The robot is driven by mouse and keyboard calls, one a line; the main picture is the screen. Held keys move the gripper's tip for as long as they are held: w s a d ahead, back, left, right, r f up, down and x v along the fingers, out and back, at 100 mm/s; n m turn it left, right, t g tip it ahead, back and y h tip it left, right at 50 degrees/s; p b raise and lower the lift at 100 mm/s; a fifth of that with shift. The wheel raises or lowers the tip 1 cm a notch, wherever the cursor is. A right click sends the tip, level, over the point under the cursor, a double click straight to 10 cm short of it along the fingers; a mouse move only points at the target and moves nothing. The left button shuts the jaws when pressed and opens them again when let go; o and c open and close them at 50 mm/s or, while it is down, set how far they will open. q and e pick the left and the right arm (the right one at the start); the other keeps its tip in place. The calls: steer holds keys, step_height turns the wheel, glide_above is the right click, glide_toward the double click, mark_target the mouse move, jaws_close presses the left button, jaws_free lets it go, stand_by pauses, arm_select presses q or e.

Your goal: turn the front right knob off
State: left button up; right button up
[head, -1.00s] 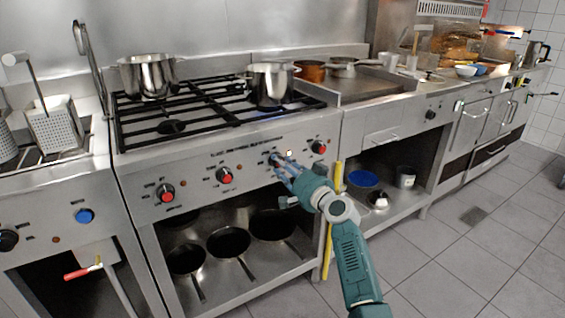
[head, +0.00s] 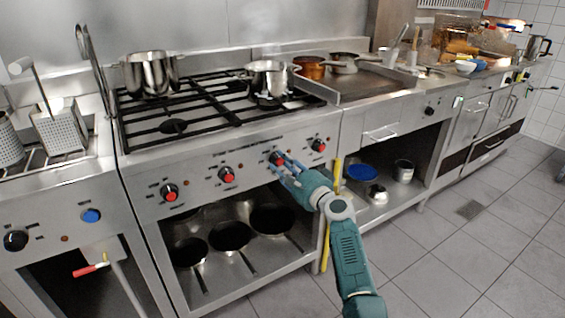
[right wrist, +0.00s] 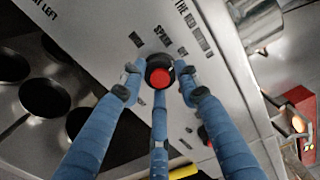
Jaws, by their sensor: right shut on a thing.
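The stove's front panel (head: 200,185) carries a row of several black knobs with red centres. My right gripper (head: 284,164) reaches the third knob from the left (head: 276,157) from below and in front. In the right wrist view, the blue fingers of my right gripper (right wrist: 157,75) are shut around this knob (right wrist: 160,74), with its red face showing between them. The rightmost knob (head: 318,145) is just right of the gripper and free. The other two knobs, the leftmost (head: 169,192) and the second (head: 226,174), are untouched. My left gripper is not in view.
A large pot (head: 150,75) and a smaller pot (head: 270,78) stand on the black burner grates. Pans sit on the shelf (head: 290,265) below the panel. A yellow bar (head: 331,215) stands upright at the stove's right front corner. Tiled floor (head: 440,270) in front is open.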

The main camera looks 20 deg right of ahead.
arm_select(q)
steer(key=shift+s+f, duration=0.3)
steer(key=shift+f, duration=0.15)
arm_select(e)
steer(key=shift+d+r+m, duration=0.3)
steer(key=shift+m, duration=0.2)
steer(key=o, duration=1)
steer(key=shift+c, duration=0.2)
steer(key=shift+o, duration=0.9)
steer(key=shift+d+f, duration=0.1)
steer(key=shift+f, duration=0.15)
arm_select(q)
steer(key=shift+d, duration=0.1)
arm_select(e)
steer(key=shift+s+f, duration=0.1)
steer(key=shift+s, duration=0.1)
steer(key=v, duration=1.1)
steer(key=shift+s, duration=0.3)
